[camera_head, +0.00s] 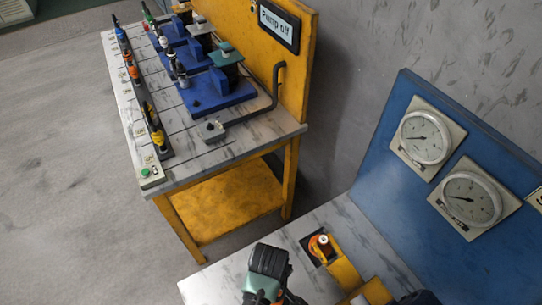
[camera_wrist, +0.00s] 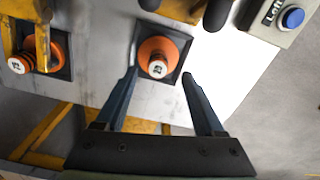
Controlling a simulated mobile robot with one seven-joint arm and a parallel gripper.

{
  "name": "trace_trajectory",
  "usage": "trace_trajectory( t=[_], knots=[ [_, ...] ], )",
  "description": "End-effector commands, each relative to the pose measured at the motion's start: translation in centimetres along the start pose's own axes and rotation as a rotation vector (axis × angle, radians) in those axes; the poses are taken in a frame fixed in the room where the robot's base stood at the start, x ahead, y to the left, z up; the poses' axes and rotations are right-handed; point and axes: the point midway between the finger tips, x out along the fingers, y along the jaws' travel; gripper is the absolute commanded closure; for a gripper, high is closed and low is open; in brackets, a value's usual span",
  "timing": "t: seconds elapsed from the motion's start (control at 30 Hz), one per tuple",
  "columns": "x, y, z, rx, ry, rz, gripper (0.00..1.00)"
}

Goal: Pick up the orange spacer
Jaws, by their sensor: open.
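An orange round spacer (camera_wrist: 158,50) with a white numbered cap sits on a dark square plate in the upper middle of the wrist view. My gripper (camera_wrist: 160,74) is open, its two dark fingers pointing toward this piece, one on either side of its lower part. Nothing is held between them. I cannot tell whether the fingers touch it. A second, similar orange piece (camera_wrist: 45,50) sits on another dark plate at the left, partly behind a yellow part. In the head view one orange piece (camera_head: 320,246) shows on the near table; the gripper's fingertips cannot be made out there.
A yellow bracket (camera_head: 345,272) stands close beside the orange piece. A blue panel with gauges (camera_head: 473,198) rises behind the near table. Another bench (camera_head: 205,170) holds blue pump parts.

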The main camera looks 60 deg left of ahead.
Motion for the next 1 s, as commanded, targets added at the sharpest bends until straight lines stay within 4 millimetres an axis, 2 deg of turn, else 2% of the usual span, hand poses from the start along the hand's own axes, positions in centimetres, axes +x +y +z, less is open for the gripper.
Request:
trace_trajectory(
  t=[0.3,0.63,1.0],
  knots=[
    [4.0,0.3,0.2,0.0,0.0,0.0,0.3],
    [4.4,0.3,0.2,0.001,0.001,0.001,0.31],
    [4.4,0.3,0.2,0.001,0.001,0.0,0.98]
  ],
)
